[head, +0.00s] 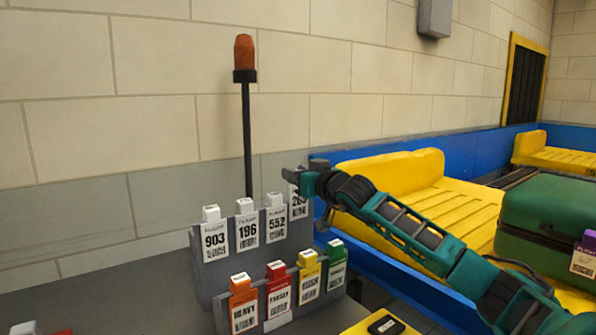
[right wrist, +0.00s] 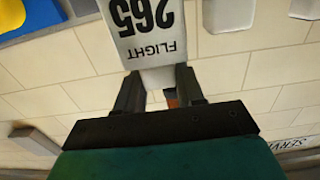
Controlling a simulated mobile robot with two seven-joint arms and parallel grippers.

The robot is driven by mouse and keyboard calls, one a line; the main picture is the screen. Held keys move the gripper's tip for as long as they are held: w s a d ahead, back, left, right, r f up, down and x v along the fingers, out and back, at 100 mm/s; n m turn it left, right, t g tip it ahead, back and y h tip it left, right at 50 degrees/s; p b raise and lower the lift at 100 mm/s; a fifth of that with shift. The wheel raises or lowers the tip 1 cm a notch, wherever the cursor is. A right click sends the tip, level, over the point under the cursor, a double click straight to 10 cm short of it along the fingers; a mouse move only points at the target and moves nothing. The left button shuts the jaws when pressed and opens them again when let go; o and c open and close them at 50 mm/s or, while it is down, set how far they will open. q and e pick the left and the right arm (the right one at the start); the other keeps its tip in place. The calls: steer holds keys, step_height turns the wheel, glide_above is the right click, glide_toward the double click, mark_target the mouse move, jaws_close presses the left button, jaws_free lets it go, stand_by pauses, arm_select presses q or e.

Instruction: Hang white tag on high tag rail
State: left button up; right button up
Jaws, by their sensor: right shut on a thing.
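My right gripper (head: 297,174) is shut on a white tag (head: 299,206) numbered 265, at the right end of the high tag rail (head: 208,282). The gripper partly covers this tag in the head view. In the right wrist view the tag (right wrist: 143,28) reads upside down, its top end between the two fingers (right wrist: 160,92). The grey high rail carries white tags 903 (head: 215,240), 196 (head: 247,230) and 552 (head: 276,222). I cannot tell whether tag 265 touches the rail. My left gripper is not in view.
A lower rail in front holds orange (head: 243,308), red (head: 279,294), yellow (head: 309,280) and green (head: 337,268) tags. A dark pole with an orange lamp (head: 244,52) stands behind. Yellow trays (head: 392,172) and a green suitcase (head: 545,215) are at right.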

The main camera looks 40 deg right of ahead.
steer(key=shift+f+b, duration=0.7)
steer(key=shift+f, duration=0.1)
steer(key=shift+f+b, duration=0.8)
steer(key=shift+b, duration=0.1)
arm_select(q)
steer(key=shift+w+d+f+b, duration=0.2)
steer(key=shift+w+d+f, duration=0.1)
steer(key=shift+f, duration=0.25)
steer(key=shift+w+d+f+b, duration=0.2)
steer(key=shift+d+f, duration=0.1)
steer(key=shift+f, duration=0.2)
arm_select(e)
steer(key=shift+f, duration=0.35)
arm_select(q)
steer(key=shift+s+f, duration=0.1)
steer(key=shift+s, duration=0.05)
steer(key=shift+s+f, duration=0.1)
arm_select(e)
steer(key=o, duration=1.1)
steer(key=shift+o, duration=0.2)
